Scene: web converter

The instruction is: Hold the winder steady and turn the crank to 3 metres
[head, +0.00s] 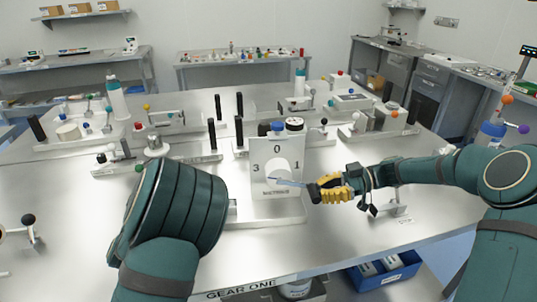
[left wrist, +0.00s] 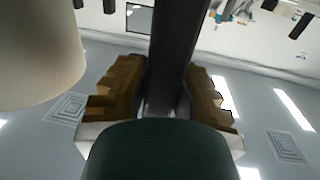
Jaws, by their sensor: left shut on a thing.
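The winder (head: 256,207) is an upright white panel with a round dial marked 0, 1 and 3, standing on the table. A thin pale blue crank arm (head: 290,182) runs from the dial's middle toward the right edge. My right gripper (head: 318,191), with yellow fingers, is at the crank's outer end by a dark piece; whether it is closed on it is too small to tell. My left gripper (left wrist: 168,95) is shut on a dark upright post (left wrist: 180,45) in the left wrist view. In the head view my left arm hides that gripper.
The white table (head: 330,255) carries several fixtures with black posts, levers and knobs behind the winder. A blue bin (head: 388,272) lies below the front edge. The front right tabletop is mostly clear.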

